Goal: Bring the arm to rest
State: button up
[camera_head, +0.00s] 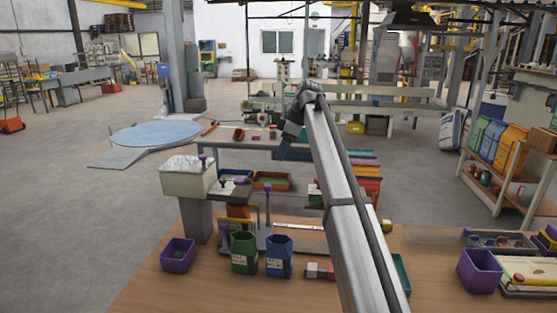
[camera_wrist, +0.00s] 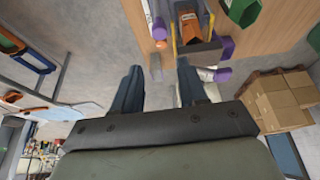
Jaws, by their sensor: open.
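My gripper (camera_wrist: 157,72) shows in the wrist view with its two dark fingers well apart and nothing between them. In the head view my arm reaches from the lower right up to the middle, and the wrist bends down at its far end. My gripper (camera_head: 281,153) hangs there, small and dark, in front of a grey bench. Its fingertips are too small to make out in that view. I cannot tell its exact height above the bench. No object is held.
A wooden table (camera_head: 220,293) in front carries a purple bin (camera_head: 178,255), a green bin (camera_head: 244,252), a blue bin (camera_head: 279,256) and another purple bin (camera_head: 479,271). A white box (camera_head: 187,178) stands left of the arm. A shelf with sacks (camera_head: 510,146) is at right. Open floor lies left.

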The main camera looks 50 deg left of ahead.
jog(key=shift+d+r, duration=0.1)
jog(key=shift+r, duration=0.2)
dwell(0.4)
